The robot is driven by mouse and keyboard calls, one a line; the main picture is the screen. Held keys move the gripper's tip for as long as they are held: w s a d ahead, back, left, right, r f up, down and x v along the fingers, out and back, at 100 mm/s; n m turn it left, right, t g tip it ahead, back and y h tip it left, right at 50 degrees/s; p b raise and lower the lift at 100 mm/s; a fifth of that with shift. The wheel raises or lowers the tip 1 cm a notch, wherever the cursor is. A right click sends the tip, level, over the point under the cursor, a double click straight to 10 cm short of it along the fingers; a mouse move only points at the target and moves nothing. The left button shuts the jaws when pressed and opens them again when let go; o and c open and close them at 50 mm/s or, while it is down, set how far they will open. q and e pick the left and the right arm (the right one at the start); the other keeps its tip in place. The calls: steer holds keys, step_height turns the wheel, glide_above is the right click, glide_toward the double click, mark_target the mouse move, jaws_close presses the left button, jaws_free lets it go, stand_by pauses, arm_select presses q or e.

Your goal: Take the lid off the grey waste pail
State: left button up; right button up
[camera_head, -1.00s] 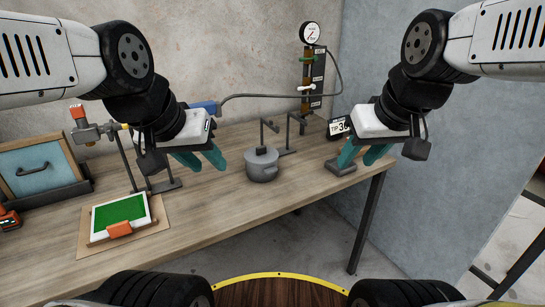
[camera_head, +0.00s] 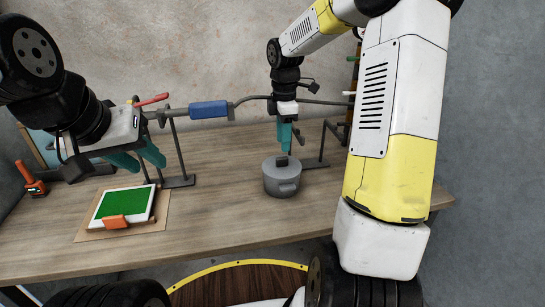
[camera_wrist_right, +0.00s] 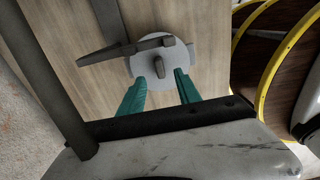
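The grey waste pail (camera_head: 281,187) stands upright on the wooden table, with its grey lid (camera_head: 270,164) on top. A dark grip piece stands up from the lid and also shows in the right wrist view (camera_wrist_right: 168,41). My right gripper (camera_head: 286,150) points down just above the lid, close to the grip piece. My left gripper (camera_head: 145,164) is open and empty, above the table at the left.
A dark metal stand (camera_head: 316,162) is close behind and right of the pail. A green-faced panel (camera_head: 122,205) lies front left. The table is clear in front of the pail.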

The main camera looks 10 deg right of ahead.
mark_target(282, 157)
step_height(282, 157, down, 6)
steer(key=shift+f, duration=0.1)
steer(key=shift+a, duration=0.1)
jaws_close()
